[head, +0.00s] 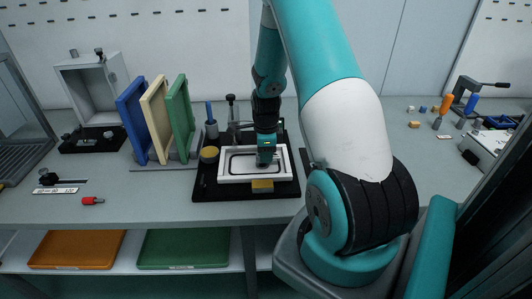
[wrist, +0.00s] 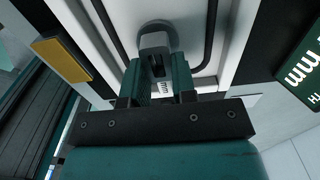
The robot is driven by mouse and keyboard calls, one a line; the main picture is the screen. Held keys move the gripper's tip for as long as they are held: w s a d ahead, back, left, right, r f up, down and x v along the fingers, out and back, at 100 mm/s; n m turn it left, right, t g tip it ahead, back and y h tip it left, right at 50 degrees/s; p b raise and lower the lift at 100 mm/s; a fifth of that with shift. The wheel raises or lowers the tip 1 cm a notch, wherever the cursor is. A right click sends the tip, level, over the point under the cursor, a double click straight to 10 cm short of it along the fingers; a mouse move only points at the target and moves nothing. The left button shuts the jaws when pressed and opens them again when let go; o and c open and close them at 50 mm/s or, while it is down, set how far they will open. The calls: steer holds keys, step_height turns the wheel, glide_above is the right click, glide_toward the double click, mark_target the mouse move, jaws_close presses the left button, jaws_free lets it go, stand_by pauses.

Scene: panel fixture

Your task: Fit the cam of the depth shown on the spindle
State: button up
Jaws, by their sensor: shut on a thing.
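My gripper (head: 267,160) points down over a white frame (head: 226,178) on a black base plate (head: 285,190). In the wrist view its two teal fingers (wrist: 160,85) are shut on a grey rounded piece (wrist: 155,38) with a dark slot. I cannot tell for sure whether this piece is the cam. The white frame (wrist: 205,80) with its dark groove lies around and behind it. Part of a dark green plate (wrist: 300,75) with white "mm" lettering shows at the right; its number is cut off. The spindle is not clearly identifiable.
Yellow blocks stand at the frame's front (head: 262,186) and left (head: 209,154). Blue, cream and green panels (head: 155,118) stand in a rack at left. A red-handled piece (head: 92,201) lies on the bench (head: 140,205). Small parts and tools lie at far right.

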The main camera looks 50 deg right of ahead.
steer(key=shift+f+b, duration=0.3)
steer(key=shift+f, duration=0.3)
steer(key=o, duration=1)
steer(key=shift+r, duration=0.1)
step_height(320, 180, up, 17)
steer(key=shift+r, duration=0.2)
